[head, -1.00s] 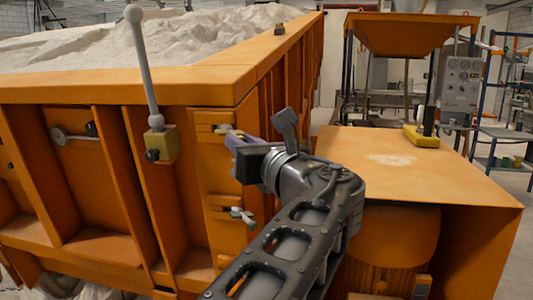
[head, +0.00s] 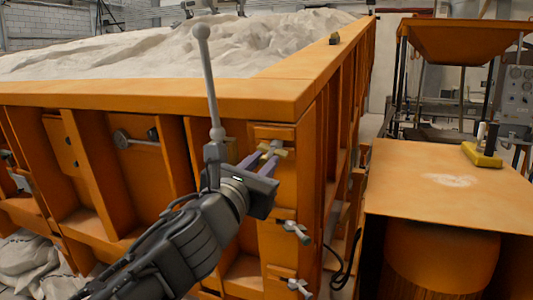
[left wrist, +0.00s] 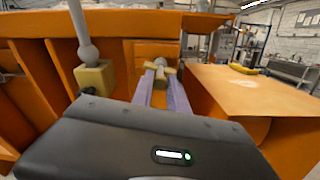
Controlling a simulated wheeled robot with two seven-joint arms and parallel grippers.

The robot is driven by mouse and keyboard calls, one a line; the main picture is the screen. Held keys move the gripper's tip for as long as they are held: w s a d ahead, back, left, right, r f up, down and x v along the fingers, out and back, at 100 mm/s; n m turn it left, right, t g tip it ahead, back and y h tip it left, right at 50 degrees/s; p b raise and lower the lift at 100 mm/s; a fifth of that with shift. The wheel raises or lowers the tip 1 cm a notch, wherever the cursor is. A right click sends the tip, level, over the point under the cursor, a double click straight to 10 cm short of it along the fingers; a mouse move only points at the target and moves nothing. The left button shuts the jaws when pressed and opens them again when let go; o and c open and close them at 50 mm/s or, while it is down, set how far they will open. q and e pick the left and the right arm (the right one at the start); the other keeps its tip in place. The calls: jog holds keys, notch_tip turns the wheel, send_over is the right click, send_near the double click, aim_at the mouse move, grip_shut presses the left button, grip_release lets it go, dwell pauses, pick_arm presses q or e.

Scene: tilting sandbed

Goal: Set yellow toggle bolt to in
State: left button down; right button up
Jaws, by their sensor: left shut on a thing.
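The yellow toggle bolt (head: 274,149) is on the upper part of the orange sandbed's corner panel, with a short crossbar handle. It also shows in the left wrist view (left wrist: 160,69), straight ahead of my fingers. My left gripper (head: 264,158) is at the bolt, its two pale purple fingers shut on the handle from either side. In the left wrist view the fingers (left wrist: 161,88) reach forward to it. The fingers and the dark gripper body hide part of the bolt and its mount. My right gripper is not in view.
Two more toggle bolts, one teal-tipped (head: 292,231) and a lower one (head: 299,287), sit below on the same panel. A grey lever (head: 206,75) with a ball knob stands just left of my gripper. An orange table (head: 450,190) is to the right.

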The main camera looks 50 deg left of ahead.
pick_arm(q)
jog(key=shift+a, duration=0.15)
jog(key=shift+s+r, duration=0.1)
jog(key=c, duration=1.5)
grip_release()
jog(key=shift+s+d+p, duration=0.3)
jog(key=shift+s+p, duration=0.2)
jog(key=shift+s, duration=0.05)
jog(key=p+v, duration=0.2)
jog(key=v, duration=0.4)
jog(key=shift+s+d, duration=0.1)
jog(key=shift+s, duration=0.15)
